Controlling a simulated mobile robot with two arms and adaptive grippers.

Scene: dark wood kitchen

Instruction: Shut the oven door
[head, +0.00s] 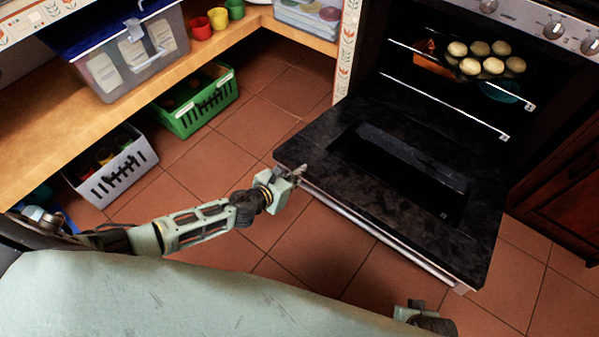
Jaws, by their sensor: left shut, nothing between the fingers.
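The oven door (310,150) hangs wide open, folded down toward me, with its dark inner face and glass panel up. The oven cavity (400,75) is exposed behind it. My left gripper (297,172) is shut and empty at the door's left front corner. Whether it touches the door edge I cannot tell. Part of my right arm shows low at the bottom edge; its gripper's fingers are not visible.
A tray of several pale buns (481,59) sits on an oven rack (440,101). A green crate (196,101) and a grey crate (112,172) stand under the wooden shelf (40,140) at left. Tiled floor (215,160) is clear between crates and door.

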